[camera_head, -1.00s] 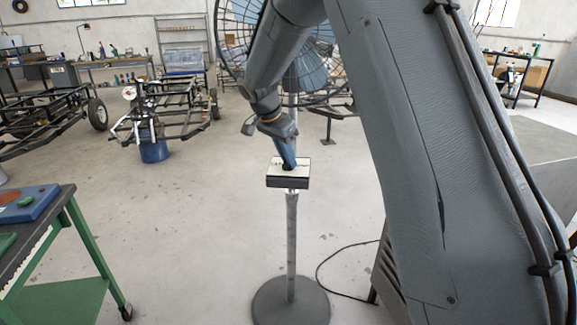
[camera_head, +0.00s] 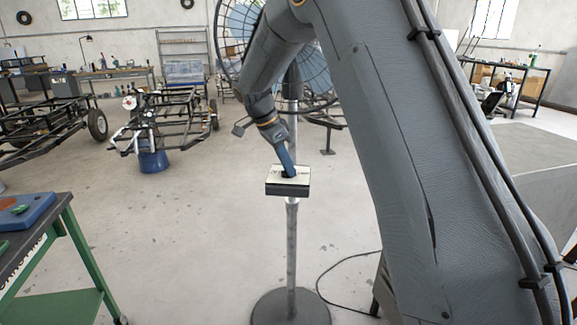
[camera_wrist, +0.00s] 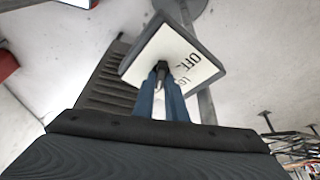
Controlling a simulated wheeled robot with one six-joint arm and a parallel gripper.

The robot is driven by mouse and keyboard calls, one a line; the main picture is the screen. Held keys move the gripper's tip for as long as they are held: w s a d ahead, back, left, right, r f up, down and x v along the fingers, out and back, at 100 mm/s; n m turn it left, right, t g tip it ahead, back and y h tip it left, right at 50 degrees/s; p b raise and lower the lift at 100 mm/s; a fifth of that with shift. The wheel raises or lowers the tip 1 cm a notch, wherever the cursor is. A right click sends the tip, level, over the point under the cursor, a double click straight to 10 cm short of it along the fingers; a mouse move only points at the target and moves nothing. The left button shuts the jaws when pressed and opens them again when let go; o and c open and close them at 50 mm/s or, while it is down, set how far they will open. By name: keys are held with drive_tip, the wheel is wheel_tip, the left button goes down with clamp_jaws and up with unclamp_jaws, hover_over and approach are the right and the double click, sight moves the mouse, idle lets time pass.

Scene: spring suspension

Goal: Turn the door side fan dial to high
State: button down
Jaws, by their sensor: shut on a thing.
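The fan (camera_head: 262,50) stands on a pole with a round grey base (camera_head: 290,309). Its control box (camera_head: 289,188), with a white top plate, sits partway up the pole. In the wrist view the white plate (camera_wrist: 150,57) shows the word OFF and part of another label. My gripper (camera_head: 289,172) reaches down to the plate from above. In the wrist view its two blue fingers (camera_wrist: 162,78) are closed around the small dark dial (camera_wrist: 161,68). The fingers hide most of the dial, so I cannot tell its setting.
A dark cable (camera_head: 335,268) runs over the floor right of the fan base. A green-framed workbench (camera_head: 85,250) stands at the left. Cart frames (camera_head: 175,107) stand behind it. The floor between bench and pole is clear.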

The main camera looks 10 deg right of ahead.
sight(285, 170)
drive_tip(key=c, duration=1.8)
unclamp_jaws()
drive_tip(key=shift+a+r, duration=0.1)
drive_tip(key=shift+r, duration=0.05)
drive_tip(key=shift+s+a+r+b, duration=0.2)
drive_tip(key=shift+a+r+b, duration=0.1)
drive_tip(key=shift+a+r, duration=0.9)
drive_tip(key=s+a+b, duration=0.1)
drive_tip(key=s+a, duration=0.1)
drive_tip(key=a, duration=0.8)
drive_tip(key=shift+a, duration=0.25)
